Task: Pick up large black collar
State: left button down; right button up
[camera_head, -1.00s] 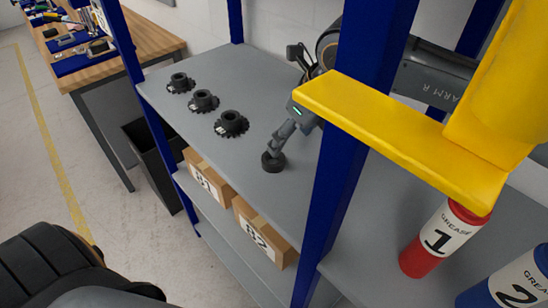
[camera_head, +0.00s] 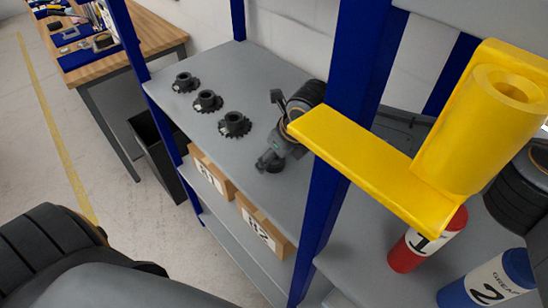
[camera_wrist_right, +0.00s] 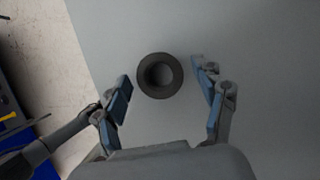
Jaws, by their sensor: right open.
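The large black collar (camera_wrist_right: 160,76) is a dark round ring with a hole, lying on the grey shelf (camera_wrist_right: 240,40). In the right wrist view it sits between the two fingers of my right gripper (camera_wrist_right: 163,82), with gaps on both sides. The fingers are open and reach about level with the ring. In the head view my right gripper (camera_head: 269,160) points down at the shelf's front part and mostly hides the collar. My left gripper is not in view.
Several black gears (camera_head: 235,124) stand in a row left of the gripper. A blue post (camera_head: 328,180) and a yellow bracket (camera_head: 365,150) are close on the right. Boxes (camera_head: 265,230) sit on the level below. Red (camera_head: 425,245) and blue (camera_head: 485,290) grease cans stand at right.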

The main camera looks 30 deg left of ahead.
jog(key=c, duration=1.2)
jog(key=shift+c, duration=0.2)
jog(key=shift+r, duration=0.15)
